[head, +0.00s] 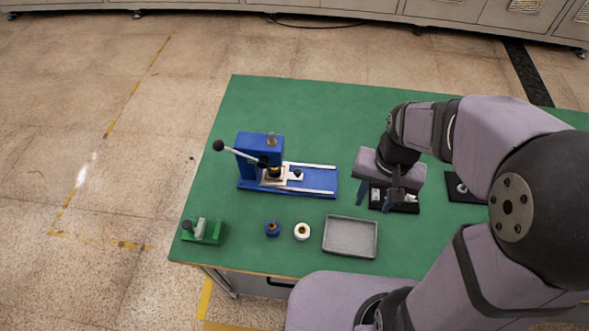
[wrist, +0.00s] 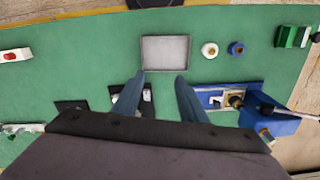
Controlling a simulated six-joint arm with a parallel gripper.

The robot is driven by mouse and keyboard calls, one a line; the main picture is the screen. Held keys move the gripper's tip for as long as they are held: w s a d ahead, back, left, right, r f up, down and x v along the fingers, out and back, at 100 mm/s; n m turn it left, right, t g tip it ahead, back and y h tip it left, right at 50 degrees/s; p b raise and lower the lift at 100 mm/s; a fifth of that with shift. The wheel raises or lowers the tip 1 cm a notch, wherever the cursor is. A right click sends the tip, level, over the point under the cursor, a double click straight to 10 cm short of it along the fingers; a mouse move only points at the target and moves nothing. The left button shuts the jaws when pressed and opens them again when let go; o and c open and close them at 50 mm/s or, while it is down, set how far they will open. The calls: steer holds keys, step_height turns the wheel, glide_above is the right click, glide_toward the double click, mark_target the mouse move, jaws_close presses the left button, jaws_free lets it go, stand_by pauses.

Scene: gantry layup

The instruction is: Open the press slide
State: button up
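The blue press (head: 258,148) stands on the left part of the green table, with its lever (head: 233,153) reaching left to a black ball. Two pale rails (head: 315,191) run right from it on a blue base. The press slide, a light plate with a black knob (head: 297,174), sits at the left end of the rails, partly under the press head. The press also shows at the right of the wrist view (wrist: 268,122). My gripper (head: 375,203) is to the right of the rails, above the table and apart from the slide. Its fingers (wrist: 160,78) are spread and empty.
A grey tray (head: 350,237), a white ring (head: 302,231), a blue round part (head: 272,228) and a green fixture (head: 205,231) lie along the front. A black plate (head: 405,207) lies below my gripper. Another black plate (head: 462,189) is farther right. The table behind the rails is clear.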

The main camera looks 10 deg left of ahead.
steer(key=w+a+f+m+b, duration=0.45)
steer(key=w+a+m, duration=0.35)
steer(key=w, duration=0.4)
steer(key=m+b, duration=0.2)
steer(key=m, duration=0.3)
glide_toward(298, 171)
steer(key=shift+s+d, duration=0.2)
steer(key=shift+d, duration=0.2)
steer(key=shift+w+a+f, duration=0.15)
steer(key=shift+a+f, duration=0.05)
steer(key=shift+a, duration=0.25)
steer(key=shift+f+p, duration=1.35)
steer(key=shift+f, duration=2.3)
jaws_close()
